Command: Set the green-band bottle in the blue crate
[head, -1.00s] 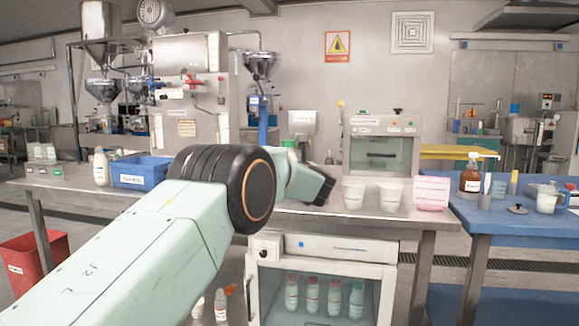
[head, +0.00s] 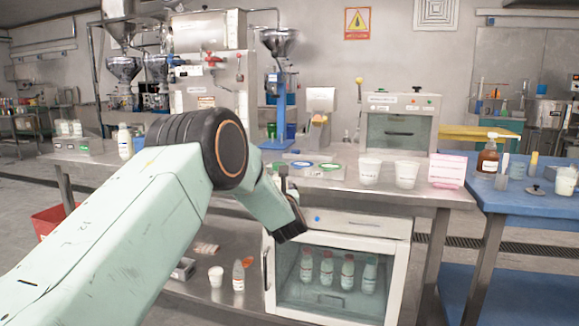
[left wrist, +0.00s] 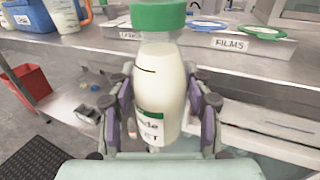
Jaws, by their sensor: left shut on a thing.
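The green-band bottle (left wrist: 160,75) is white with a green cap and a green band low on its label. In the left wrist view it stands roughly upright between the fingers of my left gripper (left wrist: 160,112), which is shut on it. In the head view my left gripper (head: 292,228) is in front of the counter's front edge, and the bottle in it cannot be made out. The blue crate (left wrist: 30,20) stands on the counter at the upper left of the left wrist view, apart from the bottle. In the head view my arm hides most of it.
A steel counter (head: 335,185) holds lid trays (head: 315,168), two white tubs (head: 370,172) and a pink box. Another white bottle (head: 124,142) stands near the crate's place. Below is a glass-fronted cabinet (head: 400,275) with several bottles. A blue table (head: 535,205) is at right.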

